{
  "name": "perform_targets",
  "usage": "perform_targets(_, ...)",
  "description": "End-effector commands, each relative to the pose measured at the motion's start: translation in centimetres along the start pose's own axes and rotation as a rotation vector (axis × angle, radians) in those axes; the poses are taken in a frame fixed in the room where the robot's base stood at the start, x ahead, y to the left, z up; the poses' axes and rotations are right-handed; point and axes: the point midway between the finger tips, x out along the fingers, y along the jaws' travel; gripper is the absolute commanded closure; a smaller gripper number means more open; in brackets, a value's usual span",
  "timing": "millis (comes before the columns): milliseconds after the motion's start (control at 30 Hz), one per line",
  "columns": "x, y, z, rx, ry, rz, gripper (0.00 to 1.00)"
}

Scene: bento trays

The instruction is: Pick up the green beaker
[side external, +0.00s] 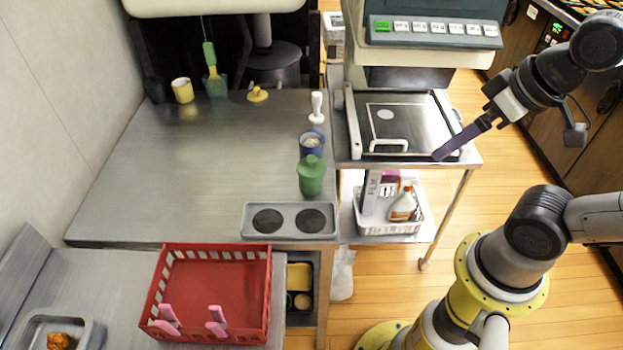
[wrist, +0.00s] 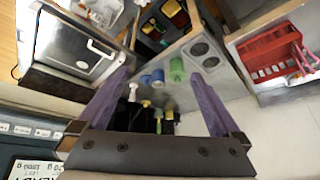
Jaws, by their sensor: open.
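The green beaker (side external: 311,176) stands upright near the right edge of the steel counter, just behind a grey tray with two dark round wells. It also shows in the wrist view (wrist: 177,70), between the two purple fingers and well beyond them. My gripper (side external: 440,154) is at the right in the side view, over the black-topped machine and apart from the beaker. In the wrist view my gripper (wrist: 160,98) has its purple fingers spread wide with nothing between them.
A blue cup (side external: 312,145) and a white-handled tool (side external: 317,108) stand close behind the beaker. The two-well tray (side external: 289,234) lies in front. A red crate (side external: 262,300) stands at the lower left. The counter's left and middle are clear.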

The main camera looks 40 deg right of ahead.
Motion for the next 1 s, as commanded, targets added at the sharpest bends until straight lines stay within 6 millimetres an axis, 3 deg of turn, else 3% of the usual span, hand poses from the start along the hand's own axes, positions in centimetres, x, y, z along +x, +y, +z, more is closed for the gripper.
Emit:
perform_targets(67,-0.3,0.0,-0.1,0.114,-0.004,0.001,0.0)
perform_targets(167,-1.6,-0.2,-1.8,0.327,0.011,-0.003,0.0)
perform_targets(333,-2.6,-0.9,-6.7,0.721,-0.036,0.01,0.0)
perform_targets(467,-1.7,-1.8,-11.3,1.013,-0.098,0.05,0.0)
perform_targets(567,-0.1,-2.8,-14.7,1.203,-0.148,0.099,0.0)
perform_targets(733,4.6,-4.7,-19.3,1.433,-0.222,0.203,0.0)
perform_targets(900,10.3,-6.5,-21.7,1.502,-0.286,0.302,0.0)
perform_targets(1000,13.1,-7.2,-21.9,1.483,-0.319,0.341,0.0)
